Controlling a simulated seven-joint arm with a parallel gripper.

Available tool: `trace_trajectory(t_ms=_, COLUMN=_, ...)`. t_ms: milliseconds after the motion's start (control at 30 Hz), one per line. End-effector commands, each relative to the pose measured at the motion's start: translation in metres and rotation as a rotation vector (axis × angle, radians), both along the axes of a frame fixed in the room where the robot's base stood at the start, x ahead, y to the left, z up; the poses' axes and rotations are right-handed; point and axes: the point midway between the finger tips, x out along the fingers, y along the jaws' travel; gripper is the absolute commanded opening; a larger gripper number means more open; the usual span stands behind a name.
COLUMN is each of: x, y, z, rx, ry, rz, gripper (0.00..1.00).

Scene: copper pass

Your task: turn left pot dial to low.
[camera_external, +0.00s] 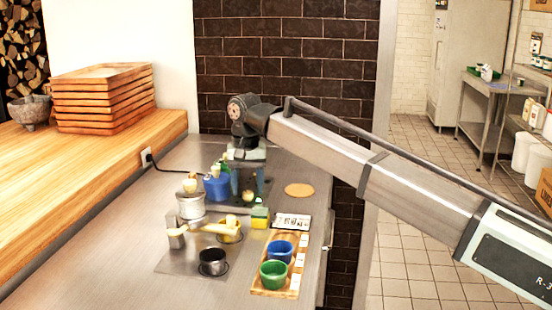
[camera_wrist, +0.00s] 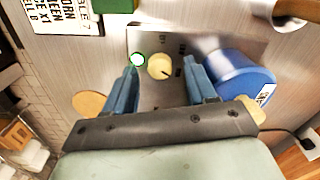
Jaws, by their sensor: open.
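A round cream dial (camera_wrist: 159,66) with a dark pointer mark sits on a grey panel in the wrist view. Small markings lie around it, too small to read. My gripper (camera_wrist: 162,70) is open, with one blue finger on each side of the dial; I cannot tell whether either touches it. A blue pot (camera_wrist: 237,80) stands right of the fingers. In the external view, my gripper (camera_external: 243,168) is low over the counter's far part, beside the blue pot (camera_external: 216,188).
A pale grey pot (camera_external: 191,206) stands nearer the camera, with a small dark pot (camera_external: 213,262) in front. A wooden tray (camera_external: 296,280) holds a blue bowl (camera_external: 280,250) and a green bowl (camera_external: 273,272). A round tan disc (camera_external: 299,190) lies right of my gripper.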

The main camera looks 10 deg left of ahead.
Motion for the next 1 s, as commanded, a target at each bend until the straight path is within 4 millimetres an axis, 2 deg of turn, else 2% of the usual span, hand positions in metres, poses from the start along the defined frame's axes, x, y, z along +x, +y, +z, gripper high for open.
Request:
trace_trajectory(t_ms=200, x=0.0, y=0.0, z=-0.014, rx=0.0, ry=0.0, rz=0.0, gripper=0.56)
trace_trajectory(t_ms=533, x=0.0, y=0.0, z=-0.016, rx=0.0, ry=0.0, rz=0.0, gripper=0.55)
trace_trajectory(t_ms=1000, x=0.0, y=0.0, z=-0.015, rx=0.0, ry=0.0, rz=0.0, gripper=0.1)
